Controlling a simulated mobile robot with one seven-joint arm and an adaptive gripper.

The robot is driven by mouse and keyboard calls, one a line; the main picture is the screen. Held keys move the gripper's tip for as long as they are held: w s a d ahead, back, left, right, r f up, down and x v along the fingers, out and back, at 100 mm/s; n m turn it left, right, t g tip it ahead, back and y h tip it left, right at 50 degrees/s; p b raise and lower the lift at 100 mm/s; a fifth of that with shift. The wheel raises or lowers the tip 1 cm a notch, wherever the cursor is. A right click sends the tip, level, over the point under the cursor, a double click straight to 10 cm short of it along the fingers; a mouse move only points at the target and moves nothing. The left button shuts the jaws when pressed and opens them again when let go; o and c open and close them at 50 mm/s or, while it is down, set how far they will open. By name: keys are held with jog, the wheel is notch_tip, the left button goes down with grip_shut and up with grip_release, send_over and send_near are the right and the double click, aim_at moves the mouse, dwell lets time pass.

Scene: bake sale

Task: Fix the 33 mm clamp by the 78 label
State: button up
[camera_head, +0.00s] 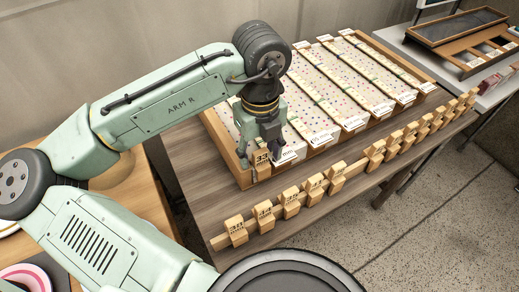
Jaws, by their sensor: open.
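The wooden clamp marked 33 (261,158) is upright at the front left corner of the large sectioned tray (240,178), against its front edge. My gripper (262,149) is directly above it, with its open fingers at the clamp's upper part. I cannot tell whether the fingers touch it. White labels lie along the tray's front edge, the nearest one (287,155) just right of the clamp. Their print is too small to read, so I cannot tell which is 78.
A wooden rail (216,242) in front of the tray carries several similar numbered clamps, one marked 38 (236,230). A strip of bare table (205,200) lies left of the tray. Another table with a compartmented tray (440,42) stands at the back right.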

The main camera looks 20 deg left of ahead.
notch_tip(320, 180, up, 12)
dwell(0.7)
